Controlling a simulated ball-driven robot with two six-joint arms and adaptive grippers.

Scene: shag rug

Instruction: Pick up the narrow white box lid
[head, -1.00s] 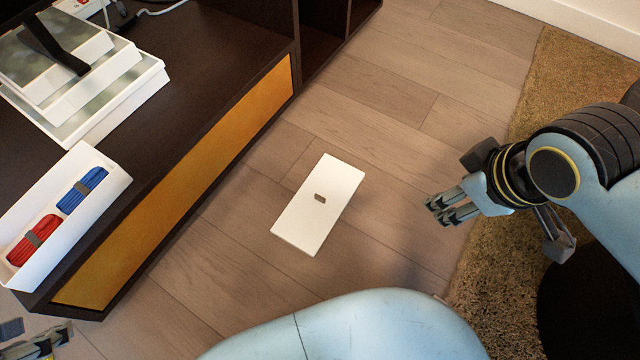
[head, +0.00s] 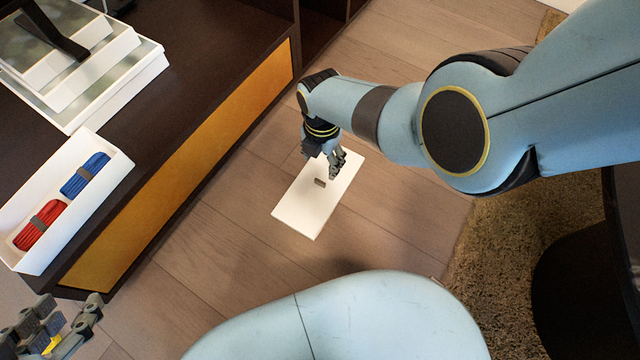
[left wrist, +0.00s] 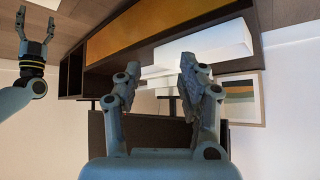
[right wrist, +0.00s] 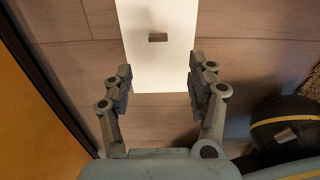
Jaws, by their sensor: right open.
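The narrow white box lid (head: 300,212) lies flat on the wood floor in front of the dark cabinet, with a small dark slot near its middle. My right gripper (head: 336,165) hangs over the lid's far part in the head view, hiding some of it. In the right wrist view the lid (right wrist: 158,65) runs up between and beyond the open, empty fingers of my right gripper (right wrist: 158,85). My left gripper (head: 68,330) is at the lower left of the head view, beside the cabinet's end. In the left wrist view its fingers (left wrist: 160,85) are apart with nothing held.
A white box (head: 52,242) with red and blue cord bundles stands on the dark cabinet (head: 190,90), near its front corner. A stepped white stand (head: 120,90) is behind it. A brown shag rug (head: 500,240) lies at the right. Floor around the lid is clear.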

